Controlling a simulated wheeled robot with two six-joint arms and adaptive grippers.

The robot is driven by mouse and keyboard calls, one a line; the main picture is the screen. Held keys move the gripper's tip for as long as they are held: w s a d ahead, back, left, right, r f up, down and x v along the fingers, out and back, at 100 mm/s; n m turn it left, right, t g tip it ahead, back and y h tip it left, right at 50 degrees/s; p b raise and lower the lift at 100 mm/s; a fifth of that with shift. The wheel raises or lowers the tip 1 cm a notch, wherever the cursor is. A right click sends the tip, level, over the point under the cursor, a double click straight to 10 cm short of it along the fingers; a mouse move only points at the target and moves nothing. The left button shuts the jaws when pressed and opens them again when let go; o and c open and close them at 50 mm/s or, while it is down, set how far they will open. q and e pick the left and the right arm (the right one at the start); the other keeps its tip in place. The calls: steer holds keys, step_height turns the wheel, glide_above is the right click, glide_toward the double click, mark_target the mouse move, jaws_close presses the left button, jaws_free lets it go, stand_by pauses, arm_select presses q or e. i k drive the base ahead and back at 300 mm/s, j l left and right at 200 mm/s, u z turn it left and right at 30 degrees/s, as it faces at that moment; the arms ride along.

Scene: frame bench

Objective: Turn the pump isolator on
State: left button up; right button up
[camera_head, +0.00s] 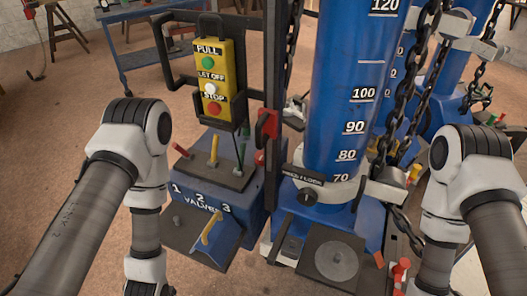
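No part in view is legibly marked as the pump isolator, so I cannot tell for certain which it is. A black round knob (308,197) with a small pale mark sits under a lettered plate at the foot of the large blue column. My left arm comes down at the left and my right arm at the right. Both run out of the bottom edge, so both grippers are out of view. Neither arm visibly touches the bench.
A yellow pendant (221,78) with green, white and red buttons hangs left of the post. Below it is a blue valve box (205,205) with levers numbered 1 to 3. Chains hang by the blue column (350,100).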

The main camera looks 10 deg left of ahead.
mark_target(259, 156)
steer(key=i+j+z, duration=0.4)
steer(key=j, duration=0.45)
steer(key=j+z, duration=0.4)
steer(key=j, duration=0.45)
steer(key=i+j+z, duration=0.1)
steer(key=j+z, duration=0.3)
steer(key=j, duration=0.55)
